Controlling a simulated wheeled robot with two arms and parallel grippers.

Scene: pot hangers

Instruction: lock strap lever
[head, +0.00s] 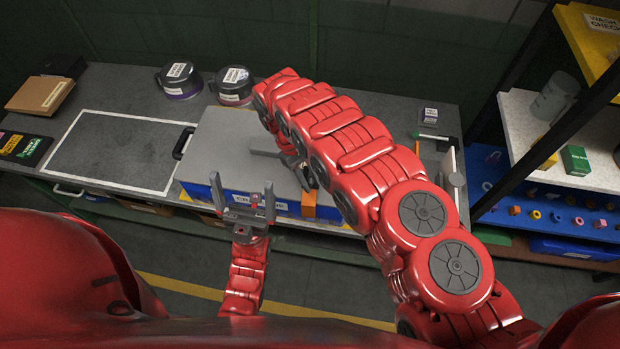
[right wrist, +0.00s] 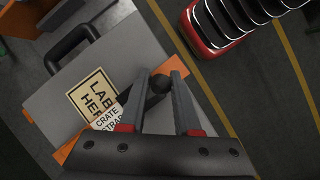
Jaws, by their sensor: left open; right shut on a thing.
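A crate with a grey lid (head: 225,135) and a blue front (head: 215,195) lies on the workbench in the head view. An orange strap (head: 308,206) hangs over its front edge. In the right wrist view the strap (right wrist: 70,149) crosses the grey lid (right wrist: 125,45) diagonally, beside a "CRATE STRAP" label (right wrist: 107,122). A dark lever with a round black knob (right wrist: 160,84) is between the fingers of my right gripper (right wrist: 164,82), which is shut on the knob. In the head view my right arm partly hides that gripper. My left gripper (head: 246,203) is open and empty, in front of the crate.
Two dark lidded pots (head: 180,80) (head: 235,85) stand behind the crate. A white-outlined area (head: 110,150) to the left is clear. A brown box (head: 40,95) sits at the far left. A shelf rack (head: 570,150) stands at the right.

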